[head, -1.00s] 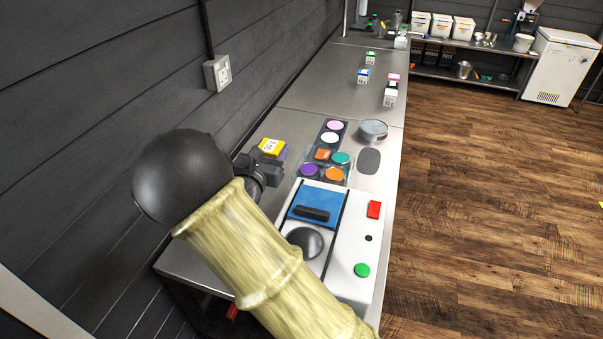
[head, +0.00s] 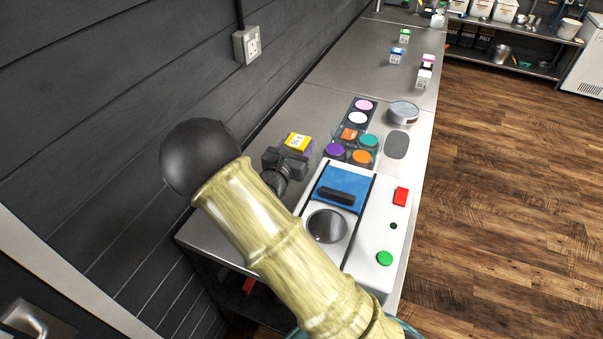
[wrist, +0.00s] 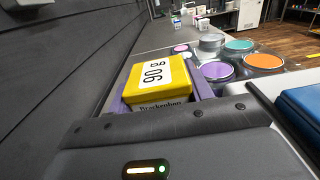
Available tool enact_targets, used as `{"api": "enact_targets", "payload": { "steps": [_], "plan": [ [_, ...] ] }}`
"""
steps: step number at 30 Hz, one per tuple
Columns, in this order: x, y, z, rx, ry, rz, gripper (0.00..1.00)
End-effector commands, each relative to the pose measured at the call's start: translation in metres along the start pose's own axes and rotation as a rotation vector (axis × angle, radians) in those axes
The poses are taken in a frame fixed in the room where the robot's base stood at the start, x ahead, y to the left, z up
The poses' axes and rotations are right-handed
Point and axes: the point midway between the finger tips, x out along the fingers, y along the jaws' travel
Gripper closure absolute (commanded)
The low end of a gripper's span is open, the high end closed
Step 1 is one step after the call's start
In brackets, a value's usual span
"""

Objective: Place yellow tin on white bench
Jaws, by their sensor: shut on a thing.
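The yellow tin (head: 297,142) has a white label; in the wrist view its yellow top (wrist: 158,79) reads "90 g". My gripper (head: 291,156) is shut on it, low over or at the steel bench beside the dark wall. Purple surfaces flank the tin in the wrist view; I cannot tell whether they belong to the tin or the gripper. Whether the tin touches the bench is hidden. No plain white bench shows; a white unit (head: 370,238) with a blue pad, a red button and a green button stands on the steel bench to the right of my gripper.
The steel bench (head: 330,85) runs away along the wall. Coloured discs on a dark tray (head: 350,130) and a round metal tin (head: 403,112) lie beyond the white unit. Small boxes (head: 425,75) stand further back. The bench between is clear. Wooden floor is open at right.

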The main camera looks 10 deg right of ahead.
Motion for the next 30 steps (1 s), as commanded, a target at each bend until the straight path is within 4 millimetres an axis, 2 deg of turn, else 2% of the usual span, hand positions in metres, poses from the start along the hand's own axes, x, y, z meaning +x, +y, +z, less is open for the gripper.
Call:
{"api": "enact_targets", "payload": {
  "steps": [6,12,25,30],
  "plan": [
    [-0.001,0.001,-0.042,-0.005,0.001,0.002,0.75],
    [0.000,0.001,-0.073,-0.002,-0.001,0.001,0.75],
    [0.001,0.000,-0.082,-0.001,-0.001,0.000,0.75],
    [0.001,0.000,-0.101,-0.002,-0.001,0.000,0.75]
  ]
}}
